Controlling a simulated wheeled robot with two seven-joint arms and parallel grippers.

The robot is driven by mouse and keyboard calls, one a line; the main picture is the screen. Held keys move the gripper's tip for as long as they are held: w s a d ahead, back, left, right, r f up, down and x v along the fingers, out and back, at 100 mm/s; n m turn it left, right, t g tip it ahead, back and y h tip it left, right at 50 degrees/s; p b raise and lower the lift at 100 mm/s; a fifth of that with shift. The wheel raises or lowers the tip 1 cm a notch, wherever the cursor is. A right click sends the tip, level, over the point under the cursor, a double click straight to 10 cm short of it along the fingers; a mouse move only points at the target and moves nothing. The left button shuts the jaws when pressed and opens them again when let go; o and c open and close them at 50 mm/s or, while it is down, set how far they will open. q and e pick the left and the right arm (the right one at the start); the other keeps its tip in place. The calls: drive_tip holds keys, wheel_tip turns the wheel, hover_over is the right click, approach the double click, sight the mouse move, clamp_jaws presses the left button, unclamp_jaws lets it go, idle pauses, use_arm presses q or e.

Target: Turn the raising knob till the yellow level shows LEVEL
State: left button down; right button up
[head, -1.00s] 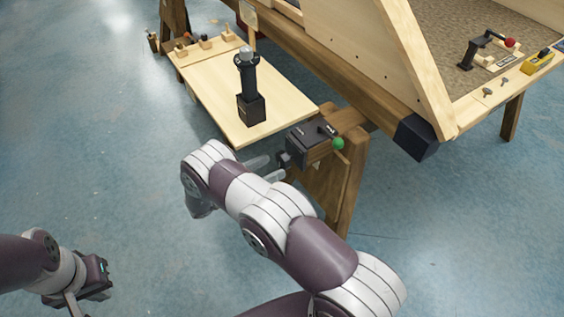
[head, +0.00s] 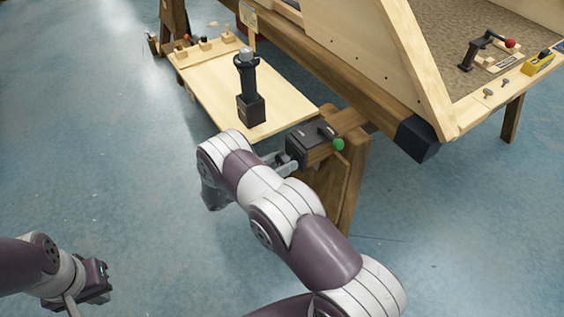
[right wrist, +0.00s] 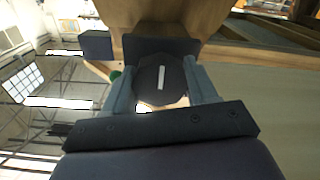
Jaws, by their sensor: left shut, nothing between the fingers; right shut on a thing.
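The raising knob (right wrist: 178,72) is a dark, round-edged piece with a white line on its face, in the right wrist view. My right gripper (right wrist: 160,88) is shut on it, one grey finger at each side. In the head view my right gripper (head: 284,166) is at the black box (head: 308,140) on the trestle, and my arm partly hides it; the knob is not clear there. The yellow level (head: 538,62) lies on the wooden ledge at the upper right; its reading is too small to tell. My left gripper (head: 95,283) is shut and empty, low at the left, away from everything.
A green ball (head: 338,144) sits beside the black box. A black post tool (head: 250,105) stands on the low wooden board (head: 205,88). A red-knobbed lever clamp (head: 484,48) is near the level. The blue floor at the left is clear.

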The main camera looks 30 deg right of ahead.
drive_tip(key=shift+f, duration=0.1)
drive_tip(key=m, duration=0.4)
drive_tip(key=shift+m, duration=0.4)
drive_tip(key=m+b, duration=0.1)
drive_tip(key=m, duration=0.4)
drive_tip(key=m+b, duration=0.1)
drive_tip(key=m, duration=0.4)
drive_tip(key=m+b, duration=0.1)
drive_tip(key=m, duration=0.3)
drive_tip(key=shift+m, duration=0.3)
